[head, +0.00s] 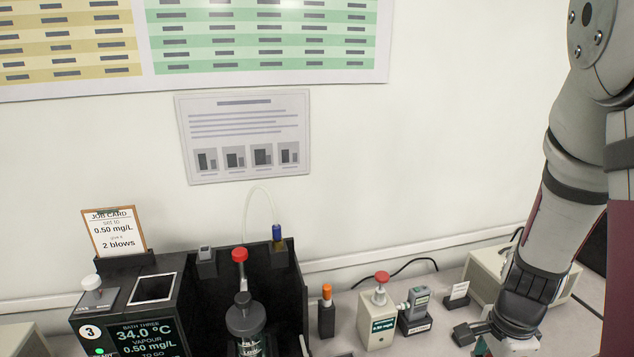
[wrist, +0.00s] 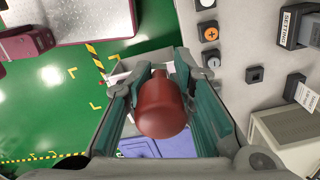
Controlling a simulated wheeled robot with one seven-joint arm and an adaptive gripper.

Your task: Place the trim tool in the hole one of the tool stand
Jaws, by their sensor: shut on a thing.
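My gripper (wrist: 160,85) is shut on a dull red, rounded handle (wrist: 163,110), which looks like the trim tool. The handle's end faces the wrist camera, and its far end is hidden. In the head view my gripper (head: 482,345) is at the lower right, partly cut off by the bottom edge, and the held tool is not clear there. I cannot tell for sure which thing is the tool stand. A small black block with an orange-topped piece (head: 326,297) in it stands left of my gripper. No hole number is readable.
A cream box with a red knob (head: 378,325) and a handheld tester in a dark cradle (head: 416,310) stand left of my gripper. A beige case (head: 490,270) is behind it. The wrist view shows a small black square piece (wrist: 255,75) and green floor (wrist: 50,110) past the bench edge.

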